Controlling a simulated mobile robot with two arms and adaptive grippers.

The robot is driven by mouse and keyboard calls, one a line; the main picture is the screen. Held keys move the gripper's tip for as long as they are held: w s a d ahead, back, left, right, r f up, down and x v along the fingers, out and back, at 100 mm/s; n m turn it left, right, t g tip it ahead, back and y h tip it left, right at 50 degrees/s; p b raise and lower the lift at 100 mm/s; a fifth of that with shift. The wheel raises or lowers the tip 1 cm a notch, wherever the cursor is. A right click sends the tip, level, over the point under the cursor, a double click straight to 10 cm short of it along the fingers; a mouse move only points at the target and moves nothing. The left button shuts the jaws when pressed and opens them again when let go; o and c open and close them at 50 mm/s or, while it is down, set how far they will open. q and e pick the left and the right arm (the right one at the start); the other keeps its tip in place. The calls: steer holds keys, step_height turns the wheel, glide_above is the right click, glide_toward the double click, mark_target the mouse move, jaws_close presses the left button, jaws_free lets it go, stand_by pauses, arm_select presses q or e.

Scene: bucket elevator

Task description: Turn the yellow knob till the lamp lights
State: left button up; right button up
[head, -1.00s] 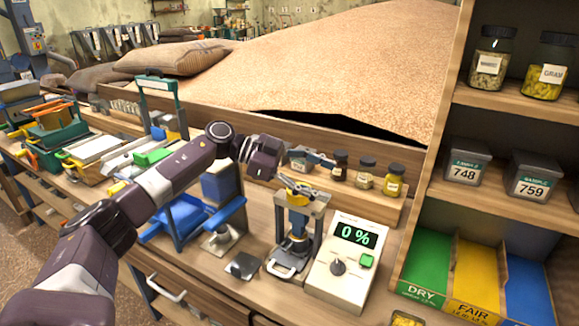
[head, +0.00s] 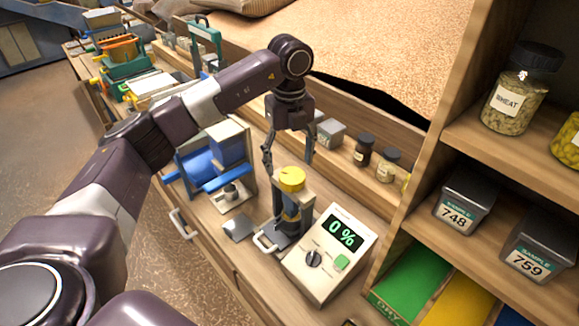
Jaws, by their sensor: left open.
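The yellow knob (head: 291,178) sits on top of a small press-like device (head: 292,214) on the wooden bench. My left gripper (head: 288,160) points down just above and behind the knob, with its two fingers spread and nothing between them. From this angle I cannot tell whether a fingertip touches the knob. Beside the device stands a white meter (head: 318,273) with a display reading 0 %, a dark dial and a green square. I cannot make out a lit lamp. My right gripper is not in view.
A blue device (head: 215,165) stands to the left of the press. Small jars (head: 365,150) and a grey box (head: 331,132) line the ledge behind. A wooden shelf (head: 470,120) with sample tins and jars rises on the right.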

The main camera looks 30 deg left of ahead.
mark_target(292, 174)
arm_select(q)
steer(key=shift+d+f+p, duration=0.2)
steer(key=shift+f+p, duration=0.15)
steer(key=shift+f, duration=0.9)
steer(key=shift+w+f, duration=0.15)
steer(key=shift+f, duration=0.7)
steer(key=c, duration=0.9)
steer(key=shift+c, duration=1.3)
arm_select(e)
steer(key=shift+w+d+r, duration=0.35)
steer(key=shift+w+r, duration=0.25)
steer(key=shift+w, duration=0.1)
